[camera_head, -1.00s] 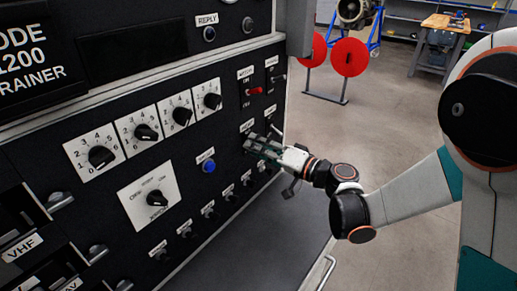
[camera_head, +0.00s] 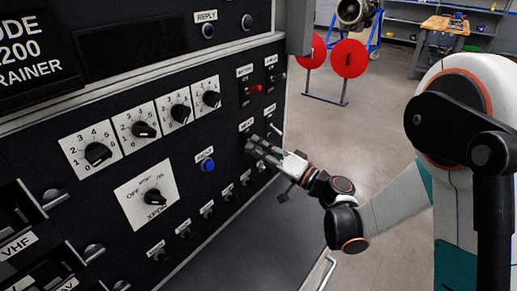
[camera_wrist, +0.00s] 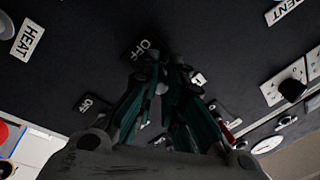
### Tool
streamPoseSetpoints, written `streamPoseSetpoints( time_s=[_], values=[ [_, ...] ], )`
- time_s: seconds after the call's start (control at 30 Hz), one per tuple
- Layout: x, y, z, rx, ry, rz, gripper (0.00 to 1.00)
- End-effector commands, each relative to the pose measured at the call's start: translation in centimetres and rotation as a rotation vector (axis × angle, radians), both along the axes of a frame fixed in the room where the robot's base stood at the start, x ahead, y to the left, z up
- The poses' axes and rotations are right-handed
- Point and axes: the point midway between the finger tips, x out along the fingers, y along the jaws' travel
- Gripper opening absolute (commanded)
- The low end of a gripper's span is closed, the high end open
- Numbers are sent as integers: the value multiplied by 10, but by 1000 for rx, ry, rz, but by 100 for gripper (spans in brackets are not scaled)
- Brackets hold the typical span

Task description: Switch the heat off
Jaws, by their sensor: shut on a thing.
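My gripper (camera_head: 258,148) is at the right part of the black control panel (camera_head: 105,190), below a small white label (camera_head: 246,125) too small to read in the head view. In the wrist view, the two teal-edged fingers of my gripper (camera_wrist: 165,82) come together around a toggle lever. The fingers mostly hide the lever, and I cannot tell its position. An OFF label (camera_wrist: 140,50) is just beyond the fingertips. A HEAT label (camera_wrist: 28,38) shows at the upper left of the wrist view; I cannot tell which control it names.
A toggle (camera_head: 277,129) stands close to the right of my gripper. A red-tipped switch (camera_head: 254,89) is above it, and a blue button (camera_head: 208,165) is to the left. Small knobs line the panel below. Open floor (camera_head: 375,125) lies to the right.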

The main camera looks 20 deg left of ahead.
Motion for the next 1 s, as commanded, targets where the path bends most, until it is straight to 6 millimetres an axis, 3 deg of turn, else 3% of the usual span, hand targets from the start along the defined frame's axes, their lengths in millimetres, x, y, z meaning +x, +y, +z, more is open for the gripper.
streamPoseSetpoints(
  time_s=[0.4, 0.8, 0.83, 0.9, 1.0],
  values=[
    [-1, 4, -10, 198, -87, 5, 0],
    [-2, 4, -11, 214, -95, 4, 0],
    [-2, 4, -11, 214, -95, 4, 15],
    [-2, 4, -11, 213, -95, 5, 31],
    [-2, 4, -11, 214, -95, 4, 32]
  ],
)
